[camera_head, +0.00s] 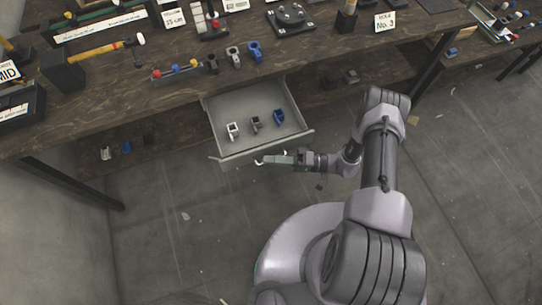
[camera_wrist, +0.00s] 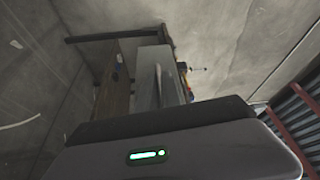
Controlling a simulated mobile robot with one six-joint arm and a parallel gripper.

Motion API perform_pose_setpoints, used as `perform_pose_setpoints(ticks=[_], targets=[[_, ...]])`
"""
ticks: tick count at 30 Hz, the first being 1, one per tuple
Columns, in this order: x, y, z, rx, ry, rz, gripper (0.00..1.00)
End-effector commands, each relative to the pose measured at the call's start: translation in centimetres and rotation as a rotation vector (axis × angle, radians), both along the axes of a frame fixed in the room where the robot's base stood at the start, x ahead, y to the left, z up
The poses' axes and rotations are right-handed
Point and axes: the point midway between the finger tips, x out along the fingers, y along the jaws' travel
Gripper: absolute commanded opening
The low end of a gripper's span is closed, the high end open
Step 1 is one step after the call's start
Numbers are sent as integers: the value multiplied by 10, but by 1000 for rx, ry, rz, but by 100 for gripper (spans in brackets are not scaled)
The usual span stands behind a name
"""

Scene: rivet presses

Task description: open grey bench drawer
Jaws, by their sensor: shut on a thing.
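The grey bench drawer (camera_head: 265,151) stands pulled out from under the dark wood bench top, with its inside in view in the head view. A white, a dark and a blue small part (camera_head: 279,117) stand in it. My gripper (camera_head: 264,160) is at the middle right of the drawer's front, shut on its handle. The fingertips and handle are small there, and the exact grip is hard to see. In the wrist view the drawer front (camera_wrist: 147,88) shows as a grey panel with the pale handle (camera_wrist: 158,78) beyond my gripper housing; the fingers are hidden.
A lower shelf (camera_head: 150,150) holds small parts. A dark bench leg (camera_head: 70,181) stands at left. The concrete floor (camera_head: 190,220) before the drawer is mostly clear.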

Motion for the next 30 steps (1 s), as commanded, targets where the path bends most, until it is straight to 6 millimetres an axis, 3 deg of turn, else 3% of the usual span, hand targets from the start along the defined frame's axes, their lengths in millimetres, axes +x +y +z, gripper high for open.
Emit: perform_pose_setpoints(ticks=[11,12,15,30], targets=[[0,-1,0,0,-1,-1,0],[0,-1,0,0,-1,-1,17],[0,-1,0,0,-1,-1,31],[0,-6,0,0,-2,-3,31]])
